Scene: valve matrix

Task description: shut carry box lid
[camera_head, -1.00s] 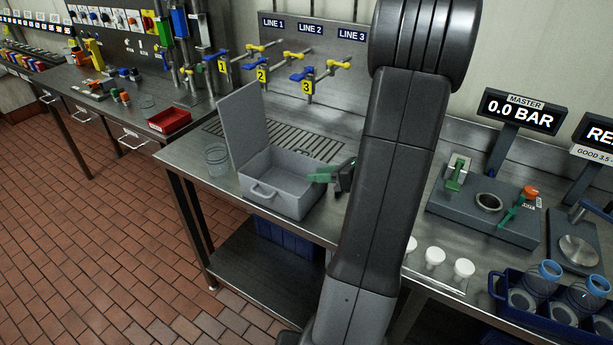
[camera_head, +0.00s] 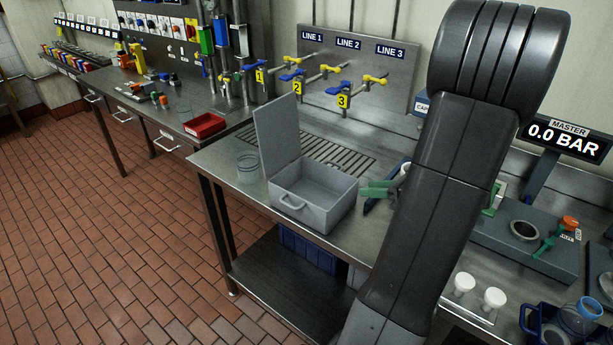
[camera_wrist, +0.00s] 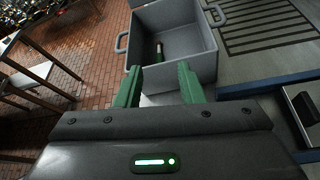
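The grey carry box (camera_head: 315,208) stands on the steel bench with its handle toward the front. Its lid (camera_head: 277,136) stands open, roughly upright, on the box's left side. In the wrist view the open box (camera_wrist: 208,62) lies just beyond my fingers, with a small dark and pale cylindrical object (camera_wrist: 159,50) inside. My gripper (camera_head: 374,189) has green fingers and is just right of the box, away from the lid. In the wrist view my gripper (camera_wrist: 161,80) has its fingers apart with nothing held between them. The lid is not clearly visible in the wrist view.
A clear cup (camera_head: 248,167) stands left of the lid. A drain grate (camera_head: 337,152) lies behind the box, with valve handles (camera_head: 340,88) on the panel above. White-capped pieces (camera_head: 464,283) stand at the bench's front right.

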